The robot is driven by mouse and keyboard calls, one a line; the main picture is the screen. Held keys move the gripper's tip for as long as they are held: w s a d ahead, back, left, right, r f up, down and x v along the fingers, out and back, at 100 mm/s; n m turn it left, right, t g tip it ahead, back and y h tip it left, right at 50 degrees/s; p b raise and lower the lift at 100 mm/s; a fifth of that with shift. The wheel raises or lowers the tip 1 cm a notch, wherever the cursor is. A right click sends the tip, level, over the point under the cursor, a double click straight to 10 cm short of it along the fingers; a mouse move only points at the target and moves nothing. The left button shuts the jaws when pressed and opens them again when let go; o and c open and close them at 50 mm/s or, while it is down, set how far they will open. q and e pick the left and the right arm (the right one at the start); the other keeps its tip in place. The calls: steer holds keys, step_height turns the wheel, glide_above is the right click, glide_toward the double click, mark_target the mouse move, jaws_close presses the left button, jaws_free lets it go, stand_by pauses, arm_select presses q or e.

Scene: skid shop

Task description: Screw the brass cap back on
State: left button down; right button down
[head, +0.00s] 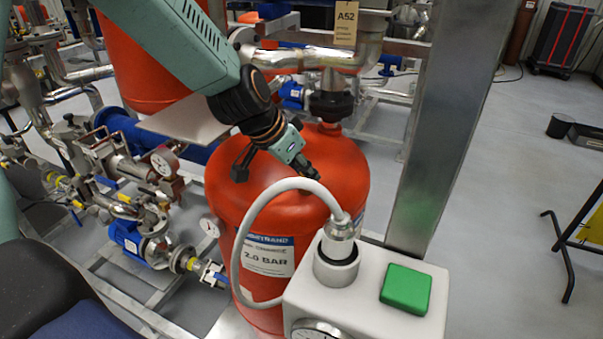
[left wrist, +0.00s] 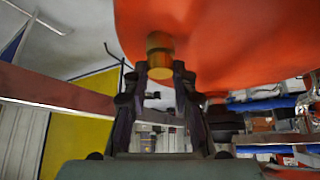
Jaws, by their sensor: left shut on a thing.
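My left gripper (head: 311,172) reaches in from the upper left, over the top of the red tank (head: 345,180). In the left wrist view the brass cap (left wrist: 160,52) sits at the tips of my left gripper (left wrist: 164,70), and the fingers are shut on it. The red tank (left wrist: 225,35) fills the area right behind the cap. I cannot tell whether the cap touches the tank or a thread. In the head view the fingers hide the cap, and I see no open neck for it. My right gripper is not in view.
A white box (head: 365,310) with a green button (head: 406,289) and a grey hose (head: 250,225) stands in front of the tank. A steel post (head: 440,135) rises right of it. Pipework with gauges (head: 163,162) fills the left. Grey floor (head: 500,180) is open at right.

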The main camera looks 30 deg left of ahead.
arm_select(q)
steer(key=shift+s+d+f+m+g+h+b, duration=0.2)
steer(key=shift+m+h+b, duration=0.25)
steer(key=shift+m+b, duration=0.6)
steer(key=shift+w+f+m+g+h+b, duration=0.1)
steer(key=shift+m+g+h+b, duration=0.35)
steer(key=shift+b, duration=0.9)
steer(key=shift+m, duration=0.3)
steer(key=shift+r, duration=0.1)
steer(key=c, duration=1.5)
jaws_free()
steer(key=shift+o, duration=0.9)
steer(key=shift+s+d+r, duration=0.1)
steer(key=shift+d+r, duration=0.05)
steer(key=shift+d, duration=0.1)
steer(key=shift+a, duration=0.2)
